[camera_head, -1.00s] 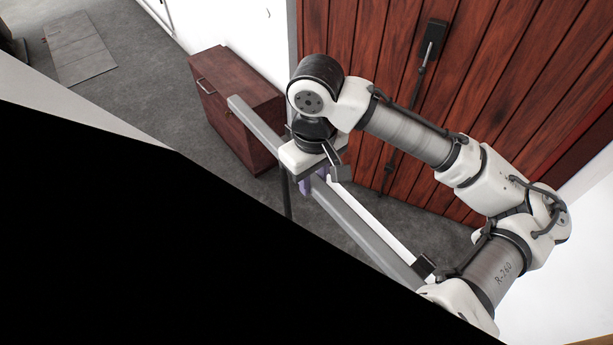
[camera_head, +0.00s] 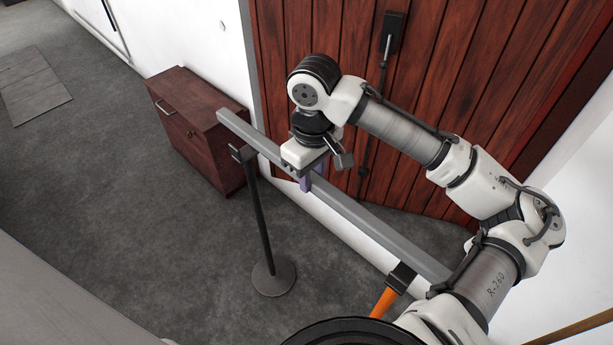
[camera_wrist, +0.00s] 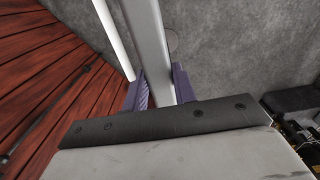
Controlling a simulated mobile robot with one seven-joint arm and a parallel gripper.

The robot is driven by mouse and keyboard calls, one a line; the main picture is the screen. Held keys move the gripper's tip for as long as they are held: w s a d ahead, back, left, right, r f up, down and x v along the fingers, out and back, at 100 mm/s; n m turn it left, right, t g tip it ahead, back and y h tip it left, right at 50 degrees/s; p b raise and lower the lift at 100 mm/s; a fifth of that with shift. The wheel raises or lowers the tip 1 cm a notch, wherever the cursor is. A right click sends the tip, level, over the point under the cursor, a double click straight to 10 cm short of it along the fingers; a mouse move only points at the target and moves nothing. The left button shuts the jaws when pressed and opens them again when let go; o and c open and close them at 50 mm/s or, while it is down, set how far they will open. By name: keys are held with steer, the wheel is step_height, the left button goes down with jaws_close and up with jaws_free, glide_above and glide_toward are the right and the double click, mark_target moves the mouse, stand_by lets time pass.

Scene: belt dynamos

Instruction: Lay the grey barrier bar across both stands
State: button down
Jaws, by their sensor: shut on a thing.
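The long grey barrier bar (camera_head: 360,214) runs diagonally from upper left to lower right in the head view. My gripper (camera_head: 312,180) is shut on it near its middle with purple fingers. In the wrist view the bar (camera_wrist: 151,40) passes between the fingers (camera_wrist: 160,88). The left stand (camera_head: 262,220) is a black post on a round base, its bracket at the bar's near edge. The right stand (camera_head: 386,300) has an orange post and a black bracket, also at the bar's near edge. I cannot tell whether the bar touches either bracket. The right stand's base is hidden.
A dark red wooden cabinet (camera_head: 198,125) stands by the white wall, behind the bar's left end. A red plank door (camera_head: 330,35) stands behind my arm. Grey floor (camera_head: 140,225) is open at the left. A dark round edge shows at the bottom.

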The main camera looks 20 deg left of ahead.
steer(key=shift+f+b, duration=1.3)
steer(key=shift+f, duration=1.4)
steer(key=c, duration=1)
jaws_free()
steer(key=shift+c, duration=0.2)
steer(key=shift+r, duration=0.1)
step_height(320, 180, up, 14)
steer(key=shift+f+p, duration=0.15)
steer(key=shift+p, duration=0.15)
steer(key=shift+s+f, duration=0.1)
